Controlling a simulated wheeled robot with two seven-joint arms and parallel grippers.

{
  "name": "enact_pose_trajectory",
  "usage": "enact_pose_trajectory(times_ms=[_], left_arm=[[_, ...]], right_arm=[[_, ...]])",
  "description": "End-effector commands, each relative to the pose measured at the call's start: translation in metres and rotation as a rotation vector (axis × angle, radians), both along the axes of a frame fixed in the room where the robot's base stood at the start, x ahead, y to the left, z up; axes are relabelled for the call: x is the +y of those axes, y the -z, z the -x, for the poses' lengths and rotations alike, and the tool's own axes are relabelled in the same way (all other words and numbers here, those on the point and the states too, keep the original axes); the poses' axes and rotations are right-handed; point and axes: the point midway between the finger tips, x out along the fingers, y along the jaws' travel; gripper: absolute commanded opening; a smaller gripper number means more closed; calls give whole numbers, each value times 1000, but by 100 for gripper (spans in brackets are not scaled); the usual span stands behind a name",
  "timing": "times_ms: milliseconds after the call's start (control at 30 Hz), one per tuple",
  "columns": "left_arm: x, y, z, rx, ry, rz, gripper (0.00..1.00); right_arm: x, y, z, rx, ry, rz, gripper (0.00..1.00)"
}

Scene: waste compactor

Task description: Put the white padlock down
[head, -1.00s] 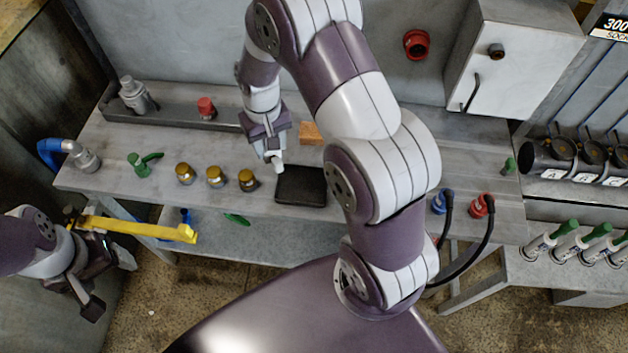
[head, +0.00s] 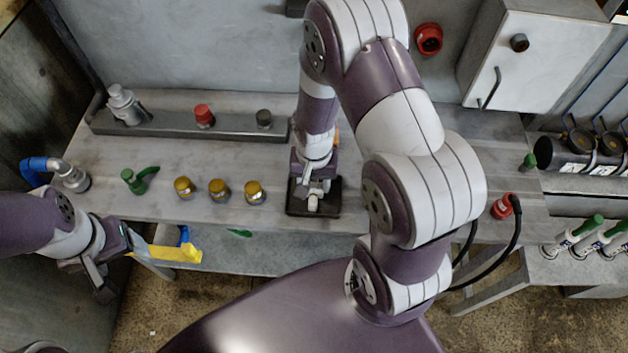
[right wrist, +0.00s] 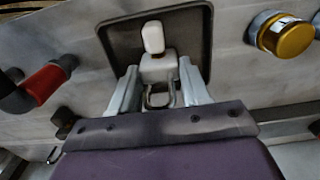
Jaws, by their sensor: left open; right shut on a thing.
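The white padlock (right wrist: 158,68) is between the fingers of my right gripper (right wrist: 160,88) in the right wrist view, its metal shackle toward the palm. In the head view the padlock (head: 313,203) shows small below my right gripper (head: 315,190), over the dark square tray (head: 298,211) on the bench. My right gripper is shut on it. I cannot tell whether the padlock touches the tray. My left gripper (head: 122,268) is open at the lower left, off the bench's front edge, near a yellow bar (head: 175,254).
Brass-topped cylinders (head: 219,189) stand left of the tray on the bench (head: 150,207). A green valve piece (head: 137,181) stands farther left. A grey rail (head: 165,127) with a red-capped part (head: 204,115) runs along the back. A red connector (head: 503,206) with a black hose is at right.

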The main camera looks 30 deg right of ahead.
Motion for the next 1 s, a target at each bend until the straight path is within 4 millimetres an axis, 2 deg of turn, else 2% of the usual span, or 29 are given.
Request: enact_pose_trajectory(times_ms=[333,367,433,700,800,867,1000], left_arm=[[0,3,0,0,0,0,72],[0,2,0,0,0,0,72],[0,2,0,0,0,0,72],[0,1,0,0,0,0,72],[0,0,0,0,0,0,72],[0,0,0,0,0,0,72],[0,1,0,0,0,0,72]], right_arm=[[0,5,-1,-2,-1,0,12],[0,5,-1,-2,-1,0,49],[0,4,-1,-2,-1,0,72],[0,4,-1,-2,-1,0,72],[0,-4,-1,-4,-1,0,72],[0,-16,-2,-6,-1,0,72],[0,-54,-2,-10,-1,1,72]])
